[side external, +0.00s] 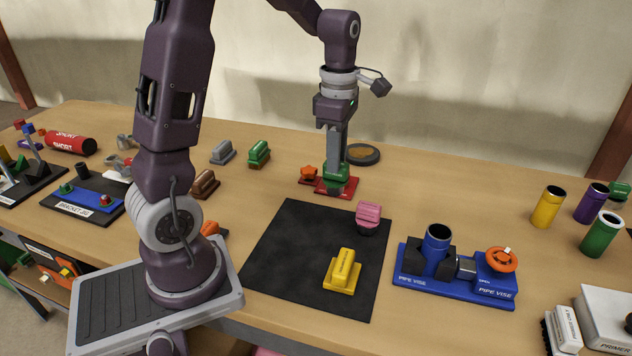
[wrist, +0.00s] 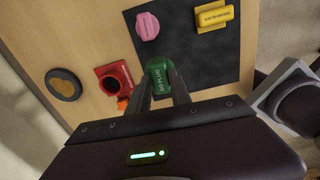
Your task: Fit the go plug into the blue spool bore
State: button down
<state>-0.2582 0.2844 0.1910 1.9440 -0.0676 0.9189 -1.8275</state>
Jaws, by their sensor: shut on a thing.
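My gripper (side external: 336,160) is shut on a green plug with white lettering, the go plug (side external: 336,172). In the wrist view the plug (wrist: 159,70) sits between the two fingertips (wrist: 164,90). In the side view the plug overlaps a small red fixture (side external: 345,190); whether it touches it is hard to tell. The blue spool (side external: 438,242) stands upright in the blue pipe vise (side external: 425,284), its dark bore open at the top. The gripper is behind and to the left of this vise. The blue spool is not seen in the wrist view.
A black mat (side external: 285,245) carries a pink piece (side external: 368,213) and a yellow block (side external: 343,270). An orange handwheel (side external: 501,259) tops the vise's right end. Yellow (side external: 547,208), purple and green cylinders stand at right. A dark round dish (side external: 362,154) lies behind the gripper.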

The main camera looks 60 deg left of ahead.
jog(key=w+d+r+m, duration=0.2)
jog(key=w+d+r, duration=0.2)
jog(key=d, duration=0.6)
jog(key=w+d+r+m, duration=0.3)
jog(key=w+d, duration=0.3)
jog(key=d, duration=0.4)
jog(key=shift+w+d+r, duration=0.2)
jog(key=shift+r, duration=0.45)
jog(key=shift+f, duration=2.8)
jog(key=shift+f, duration=2.15)
jog(key=c, duration=1.1)
grip_release()
